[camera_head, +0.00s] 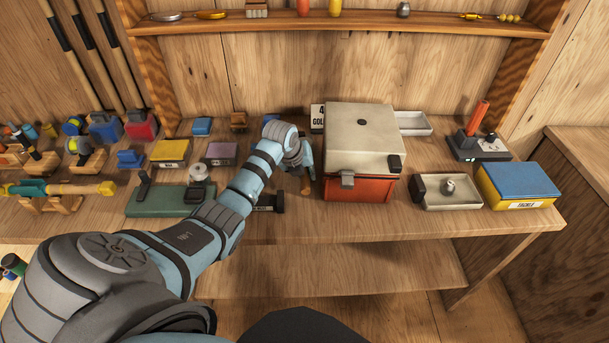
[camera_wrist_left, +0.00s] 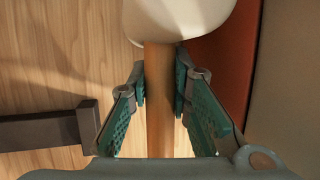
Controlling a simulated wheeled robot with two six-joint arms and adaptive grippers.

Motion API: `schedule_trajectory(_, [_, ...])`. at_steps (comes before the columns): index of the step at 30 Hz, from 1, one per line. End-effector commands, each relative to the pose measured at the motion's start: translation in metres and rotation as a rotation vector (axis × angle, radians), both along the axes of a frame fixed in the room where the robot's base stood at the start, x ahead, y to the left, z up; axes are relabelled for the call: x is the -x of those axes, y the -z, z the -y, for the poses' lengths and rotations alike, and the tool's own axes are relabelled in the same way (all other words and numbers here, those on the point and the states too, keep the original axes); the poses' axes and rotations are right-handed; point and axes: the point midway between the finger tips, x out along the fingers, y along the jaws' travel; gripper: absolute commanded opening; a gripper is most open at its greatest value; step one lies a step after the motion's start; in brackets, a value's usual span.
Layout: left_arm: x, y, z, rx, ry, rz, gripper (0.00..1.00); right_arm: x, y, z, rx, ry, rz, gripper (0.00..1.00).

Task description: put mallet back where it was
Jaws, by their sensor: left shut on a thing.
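The mallet has a brown wooden handle (camera_wrist_left: 158,95) and a rounded cream head (camera_wrist_left: 180,18), seen in the left wrist view. My left gripper (camera_wrist_left: 160,90) is shut on the handle, with a green-padded finger on either side, just below the head. In the head view my left gripper (camera_head: 303,168) is over the bench, close to the left side of the red box with the cream lid (camera_head: 365,135). A small brown piece of the mallet (camera_head: 306,186) shows below it; my arm hides the rest. My right gripper is not in view.
A dark bar-shaped item (camera_head: 268,203) lies left of the gripper and shows in the wrist view (camera_wrist_left: 50,130). A green-based tool (camera_head: 170,200) is further left. A shallow tray (camera_head: 462,201) and a blue-yellow box (camera_head: 517,185) stand right. Bare bench lies in front.

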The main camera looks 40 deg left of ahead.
Motion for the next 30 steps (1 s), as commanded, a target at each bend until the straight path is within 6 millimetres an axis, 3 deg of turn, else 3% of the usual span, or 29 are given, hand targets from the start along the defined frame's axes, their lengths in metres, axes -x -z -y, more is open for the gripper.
schedule_trajectory(2, [-0.002,0.011,0.0,0.001,-0.002,-0.001,0.0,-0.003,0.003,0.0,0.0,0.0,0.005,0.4])
schedule_trajectory(7, [-0.001,0.013,-0.002,0.0,-0.004,-0.004,0.0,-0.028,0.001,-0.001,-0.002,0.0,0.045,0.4])
schedule_trajectory(8, [0.0,0.014,-0.002,0.001,-0.005,-0.006,0.22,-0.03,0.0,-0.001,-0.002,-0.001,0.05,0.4])
schedule_trajectory(9, [0.0,0.014,-0.001,0.001,-0.004,-0.008,0.27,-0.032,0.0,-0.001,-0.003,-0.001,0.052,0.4])
schedule_trajectory(20, [0.001,0.011,-0.001,0.001,-0.004,-0.007,0.27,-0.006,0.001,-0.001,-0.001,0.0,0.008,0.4])
schedule_trajectory(26, [0.013,-0.016,-0.001,0.0,-0.002,-0.006,0.27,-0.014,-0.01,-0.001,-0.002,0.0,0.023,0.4])
schedule_trajectory(30, [0.028,-0.046,-0.001,-0.002,-0.002,-0.006,0.27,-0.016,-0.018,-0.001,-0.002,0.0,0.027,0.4])
